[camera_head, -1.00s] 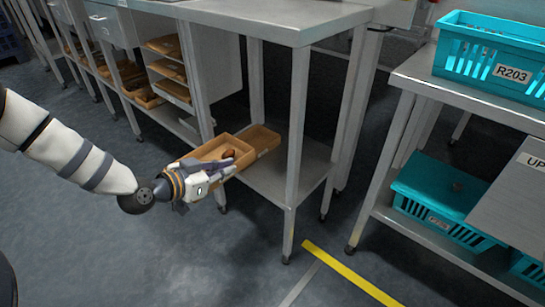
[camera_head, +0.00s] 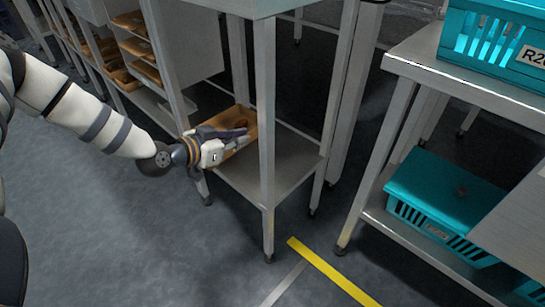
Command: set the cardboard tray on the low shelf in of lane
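The cardboard tray (camera_head: 243,111) is a shallow brown box at the left end of the low grey shelf (camera_head: 283,166), under the bench. A dark brown item shows inside it. I cannot tell whether its base rests fully on the shelf. My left gripper (camera_head: 240,138) reaches in from the left and lies across the tray's near side, hiding that wall. Its fingers overlap the tray, and I cannot tell whether they are closed on its wall. My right gripper is out of view.
Bench legs (camera_head: 265,130) frame the low shelf; its right part is bare. More brown trays (camera_head: 142,47) fill a rack at the upper left. At the right, a metal table (camera_head: 460,86) holds teal crates (camera_head: 492,36), with another teal crate (camera_head: 440,195) below. Yellow tape (camera_head: 330,270) marks the floor.

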